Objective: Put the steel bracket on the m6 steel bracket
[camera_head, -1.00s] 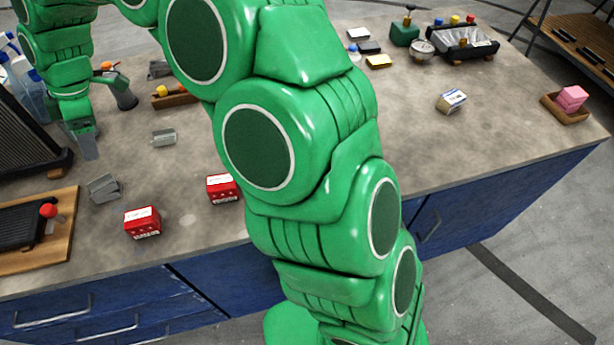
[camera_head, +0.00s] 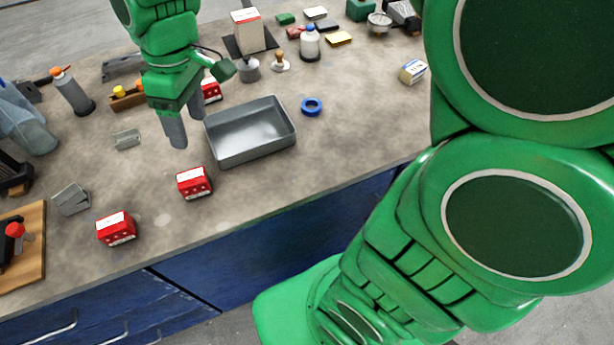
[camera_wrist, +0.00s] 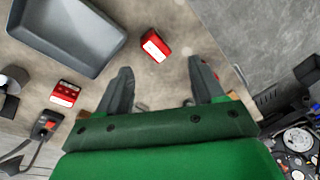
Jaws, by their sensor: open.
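Two small grey steel brackets lie on the bench in the head view. One bracket (camera_head: 126,138) is left of my gripper, and the other (camera_head: 72,198) is nearer the front, by the wooden board. I cannot tell which is the m6 one. My gripper (camera_head: 187,130) is open and empty, pointing down above the bench between the farther bracket and the grey tray. It also shows in the wrist view (camera_wrist: 162,80), with its two fingers apart. Neither bracket shows clearly in the wrist view.
Two red boxes (camera_head: 194,183) (camera_head: 116,228) stand near the front edge. The grey tray (camera_head: 273,148) is right of my gripper, with a blue ring (camera_head: 311,107) beyond it. Another red box (camera_head: 210,90) is behind my gripper. The wooden board (camera_head: 30,265) lies front left.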

